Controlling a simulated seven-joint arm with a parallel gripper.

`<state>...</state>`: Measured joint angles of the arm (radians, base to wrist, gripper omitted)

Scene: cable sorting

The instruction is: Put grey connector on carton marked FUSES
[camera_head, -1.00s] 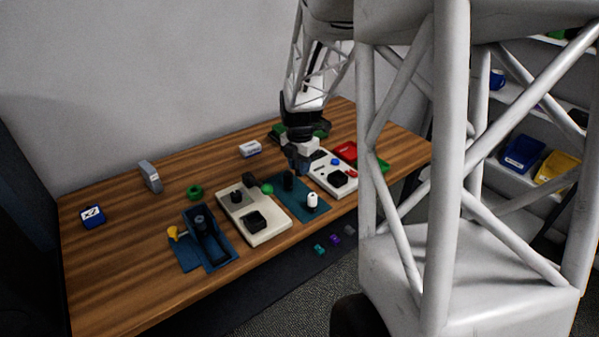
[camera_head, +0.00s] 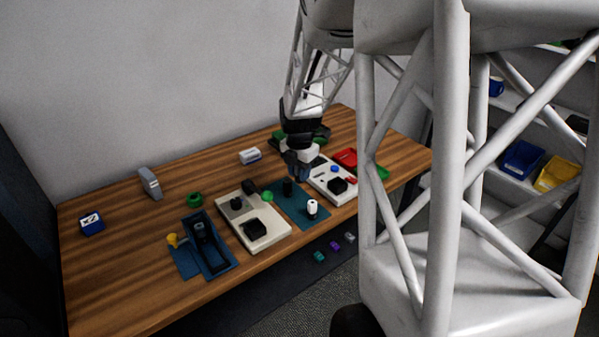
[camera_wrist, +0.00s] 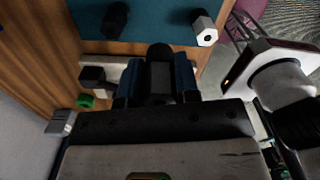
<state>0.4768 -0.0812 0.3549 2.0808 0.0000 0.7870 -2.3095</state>
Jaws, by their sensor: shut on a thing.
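My gripper (camera_head: 299,172) is above the back of the teal mat (camera_head: 291,211). In the wrist view it is shut on a dark grey or black piece (camera_wrist: 158,72) between its blue-edged fingers. A small white carton with a blue label (camera_head: 250,156) lies at the back of the table, left of my gripper. Its print is too small to read. A blue box marked x2 (camera_head: 91,224) stands at the far left.
A black peg (camera_head: 288,187) and a white hexagonal piece (camera_head: 312,207) stand on the mat. Cream boards (camera_head: 268,238) flank it. A blue tray (camera_head: 220,262), green ring (camera_head: 195,200) and upright grey device (camera_head: 149,182) are left. Red (camera_head: 345,158) and green trays are right.

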